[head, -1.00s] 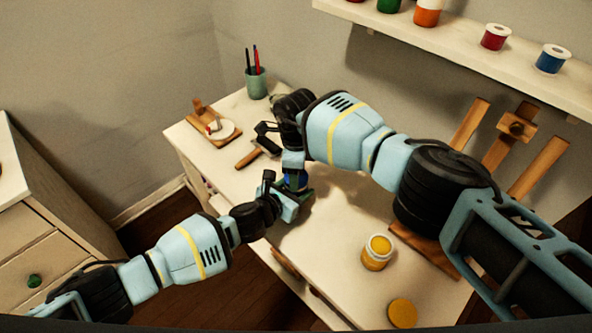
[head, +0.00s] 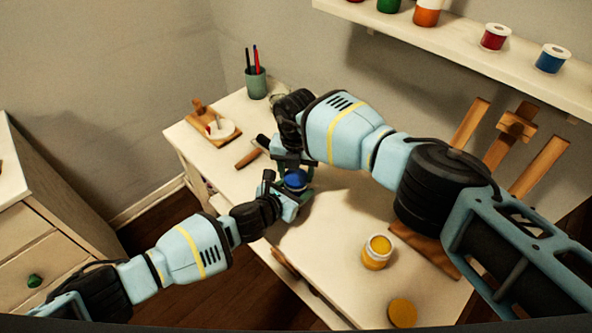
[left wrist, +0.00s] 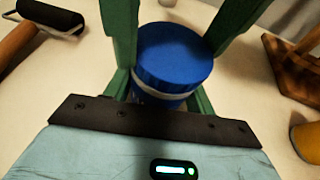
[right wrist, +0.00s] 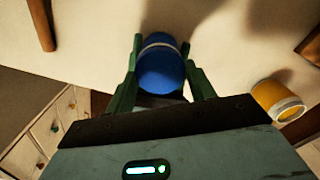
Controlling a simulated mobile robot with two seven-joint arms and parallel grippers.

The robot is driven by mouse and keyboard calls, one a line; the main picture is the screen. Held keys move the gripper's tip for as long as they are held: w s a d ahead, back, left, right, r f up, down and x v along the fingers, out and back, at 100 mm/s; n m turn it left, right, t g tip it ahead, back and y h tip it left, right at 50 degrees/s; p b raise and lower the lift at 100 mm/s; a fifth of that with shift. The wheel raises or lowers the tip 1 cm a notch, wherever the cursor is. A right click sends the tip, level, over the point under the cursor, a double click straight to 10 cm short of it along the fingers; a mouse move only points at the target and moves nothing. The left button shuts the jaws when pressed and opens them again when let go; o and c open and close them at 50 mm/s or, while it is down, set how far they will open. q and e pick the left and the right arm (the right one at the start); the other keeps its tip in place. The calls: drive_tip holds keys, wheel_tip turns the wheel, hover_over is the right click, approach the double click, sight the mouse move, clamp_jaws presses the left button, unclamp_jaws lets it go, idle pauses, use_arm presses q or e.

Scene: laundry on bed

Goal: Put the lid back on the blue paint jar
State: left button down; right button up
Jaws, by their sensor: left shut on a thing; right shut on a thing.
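The blue paint jar (left wrist: 160,98) stands between the fingers of my left gripper (head: 289,200), low on its body, near the desk's front edge. The blue lid (head: 296,179) is at the top of the jar and looks level. A pale band shows just under the lid in the left wrist view. My right gripper (head: 294,168) reaches in from the back and is shut on the lid's sides, also seen in the right wrist view (right wrist: 161,72). Whether the lid is fully seated cannot be told.
An open yellow jar (head: 376,254) and its lid (head: 402,312) stand at the desk's right. A roller (head: 250,157), wooden board (head: 203,121), brush cup (head: 256,84) and easel (head: 497,150) are around. More jars stand on the wall shelf (head: 440,35).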

use_arm(q)
drive_tip(key=shift+a, duration=0.1)
use_arm(e)
drive_tip(key=m, duration=0.6)
drive_tip(key=o, duration=1)
drive_tip(key=shift+c, duration=0.2)
drive_tip(key=shift+r, duration=2.25)
drive_tip(key=shift+c, duration=0.4)
drive_tip(key=n, duration=0.1)
drive_tip(key=r+n, duration=0.1)
drive_tip(key=n, duration=0.1)
drive_tip(key=shift+s+a+r+n, duration=0.1)
drive_tip(key=shift+a+r+n, duration=0.1)
drive_tip(key=shift+n, duration=0.1)
drive_tip(key=n, duration=0.1)
drive_tip(key=r+n, duration=0.1)
drive_tip(key=n, duration=0.2)
drive_tip(key=shift+d+r+n, duration=0.15)
drive_tip(key=shift+r+n, duration=0.25)
